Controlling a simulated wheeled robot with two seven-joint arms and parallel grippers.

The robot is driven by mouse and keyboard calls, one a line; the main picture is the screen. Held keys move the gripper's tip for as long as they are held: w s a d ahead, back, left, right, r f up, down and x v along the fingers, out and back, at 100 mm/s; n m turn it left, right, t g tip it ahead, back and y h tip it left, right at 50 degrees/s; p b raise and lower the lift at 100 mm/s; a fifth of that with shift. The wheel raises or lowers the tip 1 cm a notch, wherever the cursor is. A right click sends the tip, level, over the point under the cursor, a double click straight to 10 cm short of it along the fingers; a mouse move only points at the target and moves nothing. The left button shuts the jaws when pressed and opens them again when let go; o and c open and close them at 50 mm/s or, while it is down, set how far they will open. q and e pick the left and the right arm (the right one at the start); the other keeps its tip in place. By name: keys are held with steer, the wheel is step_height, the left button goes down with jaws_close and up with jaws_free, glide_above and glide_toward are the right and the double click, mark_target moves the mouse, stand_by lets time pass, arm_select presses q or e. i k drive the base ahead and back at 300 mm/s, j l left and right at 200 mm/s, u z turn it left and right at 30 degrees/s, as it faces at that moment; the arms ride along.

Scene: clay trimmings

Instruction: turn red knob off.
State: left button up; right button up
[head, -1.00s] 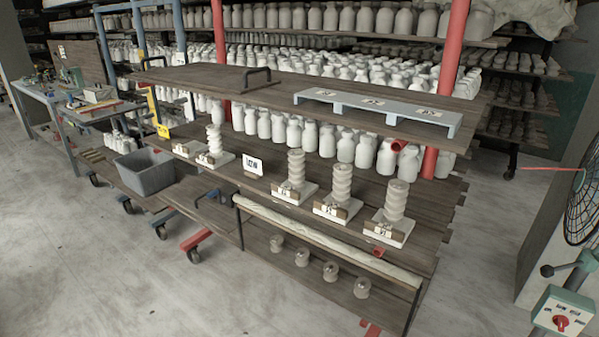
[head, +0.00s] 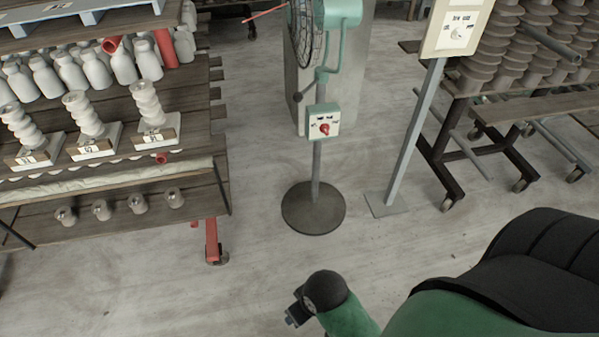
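The red knob (head: 323,129) is on the white face of a small control box (head: 333,120) with dark markings around it. The box is fixed to the pole of a green stand fan (head: 339,13), whose top is cut off. The knob is small, and its exact setting cannot be read. My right gripper (head: 296,309) shows as a small dark part at the end of my green arm, low in the head view. It is well apart from the knob, and its fingers are too unclear to judge. My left gripper is not in view.
The fan's round dark base (head: 313,207) stands on open floor. A pottery rack (head: 200,190) is on the left. A wheeled rack (head: 500,120) is at the right.

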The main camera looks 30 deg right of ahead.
mark_target(324, 129)
steer(key=i+l+z, duration=0.15)
steer(key=z, duration=1.3)
steer(key=i+j+z, duration=0.15)
steer(key=i, duration=0.2)
